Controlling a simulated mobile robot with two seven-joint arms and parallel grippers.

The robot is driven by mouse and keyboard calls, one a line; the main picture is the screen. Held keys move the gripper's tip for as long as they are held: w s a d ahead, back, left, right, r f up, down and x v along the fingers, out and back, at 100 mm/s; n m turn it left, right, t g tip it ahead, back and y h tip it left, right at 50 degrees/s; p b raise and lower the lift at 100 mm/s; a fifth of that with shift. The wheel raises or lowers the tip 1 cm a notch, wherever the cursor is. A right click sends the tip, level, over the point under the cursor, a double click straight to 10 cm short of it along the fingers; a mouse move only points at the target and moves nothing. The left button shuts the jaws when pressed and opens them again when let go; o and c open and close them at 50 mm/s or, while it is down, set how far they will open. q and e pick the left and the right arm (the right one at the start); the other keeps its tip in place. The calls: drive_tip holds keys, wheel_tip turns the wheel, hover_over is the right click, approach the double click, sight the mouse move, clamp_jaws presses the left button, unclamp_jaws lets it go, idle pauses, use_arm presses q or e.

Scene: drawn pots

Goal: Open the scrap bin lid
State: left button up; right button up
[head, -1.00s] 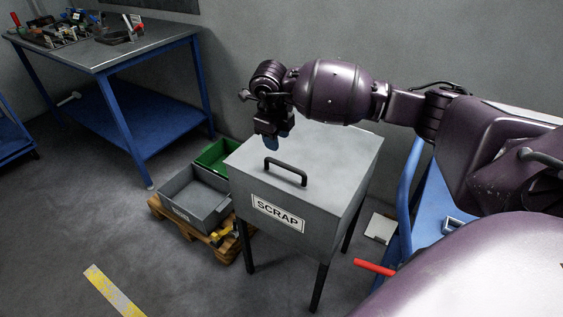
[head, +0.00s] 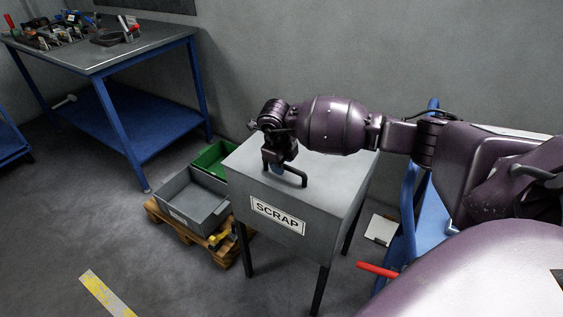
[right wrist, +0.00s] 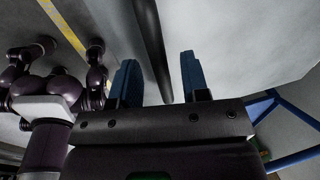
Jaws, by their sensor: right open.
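The grey scrap bin (head: 275,213) stands on dark legs in the middle of the head view, with a SCRAP label on its front. Its flat lid (head: 335,175) is closed. A dark bar handle (head: 295,178) rises from the lid. My right gripper (head: 277,166) is low over the lid at the handle and hides part of it. In the right wrist view its blue fingers (right wrist: 160,68) are apart, and the handle (right wrist: 152,45) runs into the gap between them without visibly being gripped. My left gripper cannot be made out in either view.
A grey crate (head: 190,205) and a green crate (head: 212,158) sit on a wooden pallet (head: 190,235) left of the bin. A blue workbench (head: 115,55) with tools is at the back left. A blue frame (head: 408,200) stands right of the bin. Front-left floor is clear.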

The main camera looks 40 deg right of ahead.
drive_tip(key=shift+c, duration=0.4)
clamp_jaws()
